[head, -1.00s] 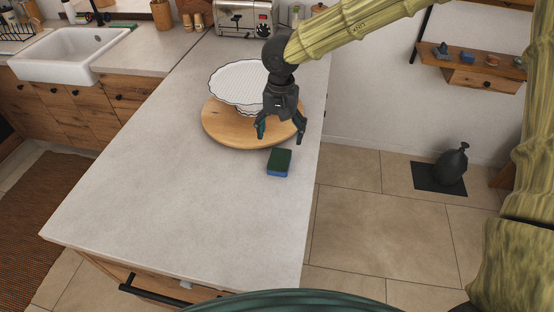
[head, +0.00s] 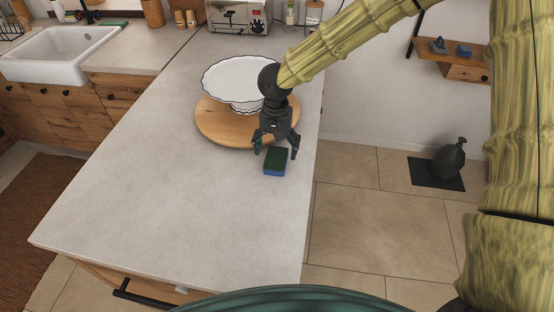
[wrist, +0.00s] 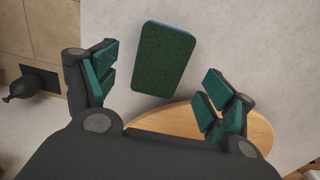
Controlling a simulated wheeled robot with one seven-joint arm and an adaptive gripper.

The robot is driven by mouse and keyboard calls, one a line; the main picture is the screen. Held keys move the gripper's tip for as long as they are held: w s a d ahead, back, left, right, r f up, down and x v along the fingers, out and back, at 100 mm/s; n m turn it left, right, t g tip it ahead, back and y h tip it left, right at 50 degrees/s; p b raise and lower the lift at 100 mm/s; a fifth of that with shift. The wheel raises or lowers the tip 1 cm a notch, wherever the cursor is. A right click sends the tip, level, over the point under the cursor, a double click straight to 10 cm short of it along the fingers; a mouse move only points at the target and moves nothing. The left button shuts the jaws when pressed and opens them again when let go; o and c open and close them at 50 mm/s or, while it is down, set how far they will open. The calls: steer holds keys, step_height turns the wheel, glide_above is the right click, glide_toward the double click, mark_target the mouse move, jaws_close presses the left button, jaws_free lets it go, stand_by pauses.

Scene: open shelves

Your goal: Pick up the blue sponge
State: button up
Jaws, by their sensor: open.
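The blue sponge (head: 275,161) lies flat on the pale countertop, just in front of the round wooden board. Its top is dark green and its lower part is blue. In the wrist view the sponge (wrist: 164,60) shows its green face, ahead of and between my fingers, with no finger touching it. My gripper (head: 275,154) points down above and slightly behind the sponge. In the wrist view my gripper (wrist: 158,88) has its two teal-padded fingers spread wide and holds nothing.
The round wooden board (head: 212,126) with a white scalloped cake stand (head: 238,78) on it is right behind the sponge. The counter's right edge is close by. The countertop (head: 165,205) to the left and front is clear.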

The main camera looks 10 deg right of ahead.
mark_target(276, 157)
steer(key=shift+w+f+p, duration=0.1)
steer(key=shift+f+p, duration=0.6)
steer(key=shift+f, duration=1.65)
steer(key=shift+c, duration=0.2)
steer(key=c, duration=0.8)
steer(key=shift+o, duration=0.2)
steer(key=shift+r+b, duration=0.45)
steer(key=shift+r, duration=0.4)
steer(key=shift+r+b, duration=0.35)
steer(key=shift+r, duration=0.55)
steer(key=s+b, duration=0.1)
steer(key=s, duration=0.4)
steer(key=s+r+b, duration=0.1)
steer(key=s, duration=0.4)
steer(key=s+d+b, duration=0.1)
steer(key=s+b, duration=0.1)
steer(key=s, duration=0.4)
steer(key=shift+r, duration=0.25)
